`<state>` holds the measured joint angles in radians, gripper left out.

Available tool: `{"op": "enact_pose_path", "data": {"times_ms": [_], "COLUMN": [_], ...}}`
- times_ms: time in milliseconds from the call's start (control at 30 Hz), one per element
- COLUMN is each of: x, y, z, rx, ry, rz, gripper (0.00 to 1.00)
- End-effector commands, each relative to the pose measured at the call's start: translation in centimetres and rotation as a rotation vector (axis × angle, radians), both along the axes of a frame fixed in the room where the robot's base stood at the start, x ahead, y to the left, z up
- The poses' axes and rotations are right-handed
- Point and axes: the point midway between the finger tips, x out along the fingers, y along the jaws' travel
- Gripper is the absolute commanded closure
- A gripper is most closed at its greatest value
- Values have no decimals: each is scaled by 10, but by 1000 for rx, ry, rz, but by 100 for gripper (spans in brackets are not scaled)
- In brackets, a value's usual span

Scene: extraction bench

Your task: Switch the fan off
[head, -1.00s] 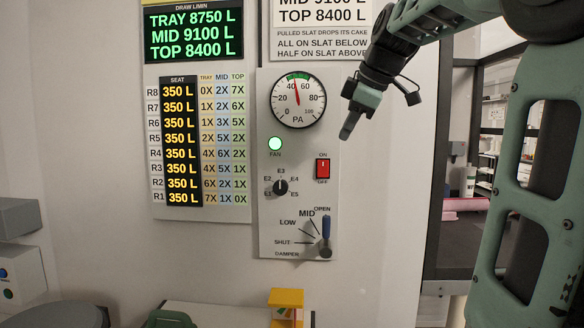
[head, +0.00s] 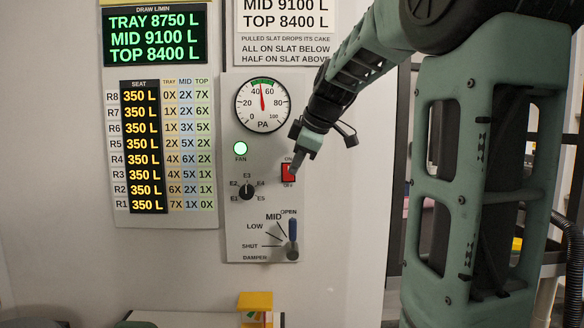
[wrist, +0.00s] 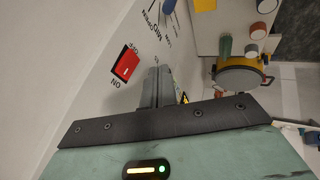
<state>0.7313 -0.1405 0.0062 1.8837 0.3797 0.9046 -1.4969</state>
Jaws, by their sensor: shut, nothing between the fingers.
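The red fan switch (head: 288,173) sits on the grey wall panel, with ON above it and OFF below. The green FAN lamp (head: 240,148) is lit. My gripper (head: 298,168) is shut and empty. Its tips overlap the switch's right edge in the head view. In the wrist view the switch (wrist: 126,65) shows clear of the shut fingers (wrist: 157,86), a little to their left. I cannot tell how far the tips are from the panel. Which half of the rocker is pressed is too small to tell.
The round PA gauge (head: 262,104) is above the switch, its needle between 40 and 60. A selector knob (head: 247,192) and the blue-handled damper lever (head: 292,238), near OPEN, are below. A yellow block (head: 255,301) stands lower down.

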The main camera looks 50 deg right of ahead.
Motion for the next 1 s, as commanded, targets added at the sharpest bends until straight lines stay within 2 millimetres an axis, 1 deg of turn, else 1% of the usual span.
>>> {"op": "enact_pose_path", "data": {"times_ms": [100,200,400,867,1000], "x": [13,24,36,39,40], "y": [-2,-16,-29,-33,-44], "z": [-19,-19,-23,-25,-30], "rx": [3,2,1,-1,-18], "ry": [3,2,0,-2,-18], "rz": [0,-2,-1,0,0], "gripper": [100,100,100,100,100]}}
